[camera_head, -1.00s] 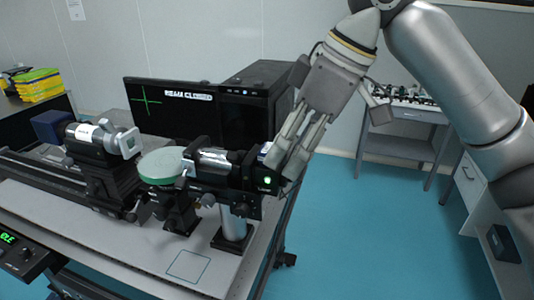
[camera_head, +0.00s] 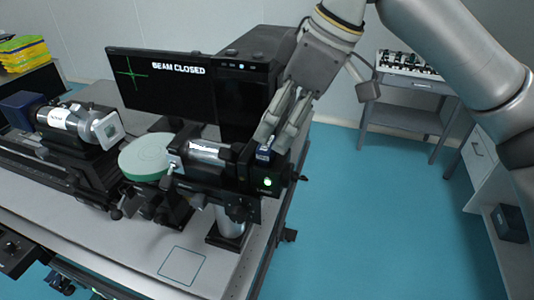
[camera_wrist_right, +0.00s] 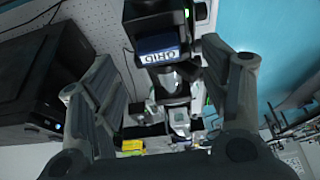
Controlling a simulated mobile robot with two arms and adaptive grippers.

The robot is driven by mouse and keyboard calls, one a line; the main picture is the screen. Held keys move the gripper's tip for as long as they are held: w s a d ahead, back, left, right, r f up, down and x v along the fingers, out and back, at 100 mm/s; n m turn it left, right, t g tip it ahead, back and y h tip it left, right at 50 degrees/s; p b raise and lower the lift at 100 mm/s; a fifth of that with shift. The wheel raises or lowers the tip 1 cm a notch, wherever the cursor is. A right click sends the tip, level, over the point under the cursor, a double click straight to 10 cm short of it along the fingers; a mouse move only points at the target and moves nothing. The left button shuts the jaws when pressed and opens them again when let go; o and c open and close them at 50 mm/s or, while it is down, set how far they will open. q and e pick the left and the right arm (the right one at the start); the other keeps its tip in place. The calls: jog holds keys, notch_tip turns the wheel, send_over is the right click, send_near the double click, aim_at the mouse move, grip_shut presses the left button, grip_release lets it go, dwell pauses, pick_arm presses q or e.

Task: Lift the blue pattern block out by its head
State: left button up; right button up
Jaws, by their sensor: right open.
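The blue pattern block (camera_head: 263,153) sits in the black holder (camera_head: 262,175) at the right end of the optical assembly. In the right wrist view the block (camera_wrist_right: 158,44) shows a white label with upside-down lettering, lying between the two fingers. My right gripper (camera_head: 277,133) comes down from above right, its fingertips around or just above the block. It is open; I cannot tell whether a finger touches the block. My left gripper is not in view.
A green-topped round disc (camera_head: 145,161) and a silver barrel (camera_head: 205,151) stand left of the holder. Behind are a monitor (camera_head: 165,95) reading "BEAM CLOSED" and a black computer case (camera_head: 247,75). Blue floor (camera_head: 360,220) lies open to the right.

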aim_at(268, 143)
jog(key=p+x, duration=0.1)
jog(key=x, duration=0.4)
jog(key=shift+w, duration=0.1)
jog(key=c, duration=0.4)
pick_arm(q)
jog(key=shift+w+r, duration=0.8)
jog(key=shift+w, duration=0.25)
pick_arm(e)
jog(key=c, duration=0.7)
